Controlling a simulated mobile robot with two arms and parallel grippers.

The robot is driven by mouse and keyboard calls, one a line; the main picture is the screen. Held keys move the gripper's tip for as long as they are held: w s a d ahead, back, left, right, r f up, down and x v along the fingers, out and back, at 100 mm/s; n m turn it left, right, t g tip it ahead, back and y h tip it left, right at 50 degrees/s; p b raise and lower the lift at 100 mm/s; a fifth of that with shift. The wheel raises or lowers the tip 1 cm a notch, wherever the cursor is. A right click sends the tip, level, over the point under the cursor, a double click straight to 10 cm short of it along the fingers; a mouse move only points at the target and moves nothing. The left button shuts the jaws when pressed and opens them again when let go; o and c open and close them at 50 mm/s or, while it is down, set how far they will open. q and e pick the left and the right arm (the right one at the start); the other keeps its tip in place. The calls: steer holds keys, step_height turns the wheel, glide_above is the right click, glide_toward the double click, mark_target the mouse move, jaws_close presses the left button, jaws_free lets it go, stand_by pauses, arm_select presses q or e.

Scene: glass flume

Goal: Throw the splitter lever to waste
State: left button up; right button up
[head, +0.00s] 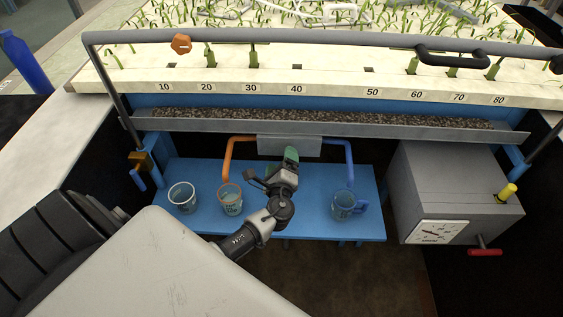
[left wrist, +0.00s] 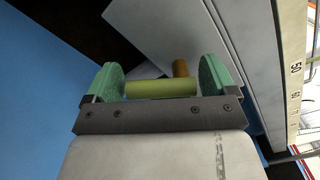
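The splitter (head: 289,146) is a grey box under the trough, with an orange pipe (head: 228,160) on its left and a blue pipe (head: 348,160) on its right. My left gripper (head: 291,155) is up at the splitter's front and hides the lever in the head view. In the left wrist view the splitter lever (left wrist: 160,89) shows as a yellow-green bar with a brownish stub behind it. My right gripper is not in view.
Below, a blue bench (head: 300,218) holds a white-rimmed cup (head: 182,197), an orange-rimmed cup (head: 230,200) and a blue cup (head: 344,205). A grey box with a dial (head: 440,232) stands at right. A grey rail (head: 300,35) crosses above the numbered edge.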

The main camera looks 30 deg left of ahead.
arm_select(q)
steer(key=c, duration=0.7)
steer(key=shift+o, duration=0.2)
steer(key=shift+f+n+b, duration=0.25)
steer(key=shift+n+b, duration=0.15)
steer(key=shift+b, duration=0.4)
steer(key=n+b, duration=0.2)
steer(key=b, duration=0.1)
steer(key=n+b, duration=0.1)
steer(key=b, duration=0.1)
steer(key=shift+w+d+f, duration=0.15)
steer(key=shift+d+f, duration=0.1)
steer(key=shift+f, duration=0.15)
steer(key=shift+w+d+r+n+b, duration=0.1)
steer(key=shift+n+b, duration=0.65)
steer(key=shift+w+d+r+n+b, duration=0.1)
steer(key=shift+n+b, duration=0.6)
steer(key=shift+n, duration=0.05)
steer(key=o, duration=0.9)
steer(key=shift+s, duration=0.1)
steer(key=b+v, duration=0.1)
steer(key=v, duration=0.9)
steer(key=shift+s+d, duration=0.3)
